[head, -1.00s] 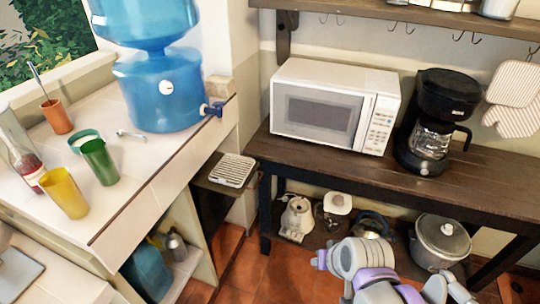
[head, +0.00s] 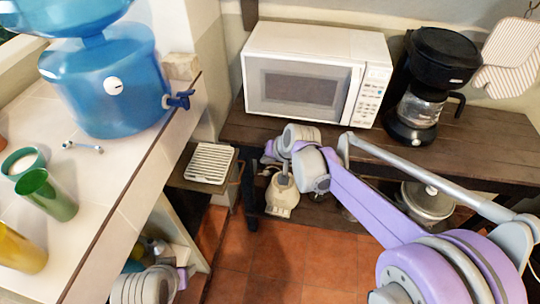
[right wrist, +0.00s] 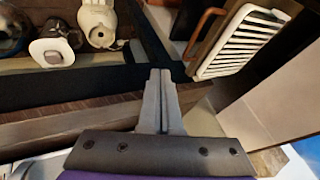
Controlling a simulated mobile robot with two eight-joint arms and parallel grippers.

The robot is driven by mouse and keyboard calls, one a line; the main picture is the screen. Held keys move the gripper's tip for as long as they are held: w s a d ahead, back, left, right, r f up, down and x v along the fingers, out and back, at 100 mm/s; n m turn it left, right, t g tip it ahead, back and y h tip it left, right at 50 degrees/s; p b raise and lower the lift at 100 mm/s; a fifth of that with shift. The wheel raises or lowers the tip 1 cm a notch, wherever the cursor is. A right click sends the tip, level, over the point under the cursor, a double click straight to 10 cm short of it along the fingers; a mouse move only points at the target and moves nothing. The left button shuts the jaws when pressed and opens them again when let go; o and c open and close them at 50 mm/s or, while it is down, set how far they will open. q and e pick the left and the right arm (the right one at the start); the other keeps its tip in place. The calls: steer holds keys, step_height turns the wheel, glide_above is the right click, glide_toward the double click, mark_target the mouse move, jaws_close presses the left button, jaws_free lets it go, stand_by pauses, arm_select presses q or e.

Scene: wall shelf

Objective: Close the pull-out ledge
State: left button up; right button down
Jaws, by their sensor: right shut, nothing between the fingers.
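The pull-out ledge (head: 176,178) is a dark board sticking out beside the tiled counter, with a white slatted grate (head: 209,163) on it. It also shows at upper right in the right wrist view, with the grate (right wrist: 241,42) and a copper-coloured handle bar (right wrist: 206,24) along its side. My right gripper (right wrist: 160,82) is shut and empty, with its fingertips left of the ledge and apart from it in that view. In the head view the right wrist is right of the ledge, and its fingers are hard to make out.
The dark wooden table with the microwave (head: 315,75) and coffee maker (head: 428,85) stands right of the ledge. The counter with the blue water dispenser (head: 105,85) and cups is at left. Pots and kettles sit on the low shelf. Tiled floor (head: 290,260) lies open below.

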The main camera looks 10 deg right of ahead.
mark_target(199, 154)
steer(key=w+a+f, duration=0.3)
steer(key=a+f, duration=0.1)
steer(key=a, duration=0.1)
stand_by(0.4)
steer(key=w+a, duration=0.1)
steer(key=a, duration=0.4)
steer(key=w+a, duration=0.2)
steer(key=a, duration=0.4)
steer(key=w+a, duration=0.2)
steer(key=a, duration=0.4)
steer(key=shift+w, duration=0.25)
